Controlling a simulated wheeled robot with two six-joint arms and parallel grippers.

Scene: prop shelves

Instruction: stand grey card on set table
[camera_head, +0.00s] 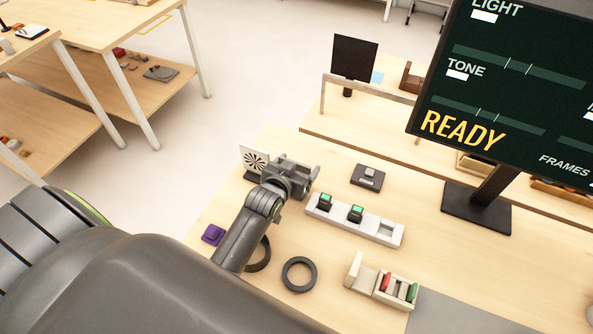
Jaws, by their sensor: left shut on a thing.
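My left gripper (312,174) is above the near wooden table (470,262), just right of a white card with a black starburst (255,158). The gripper is shut on a grey thing, mostly hidden by the jaws. I cannot tell whether it is the grey card. The starburst card stands upright on a dark foot; the gripper overlaps its right side. No other plain grey card shows clearly. My right gripper is not in view.
A pale rack with green-topped blocks (355,213), a small dark device (367,177), black rings (299,274), a purple block (213,235) and a holder with red and green pieces (385,283) stand nearby. A large monitor (510,90) rises at right.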

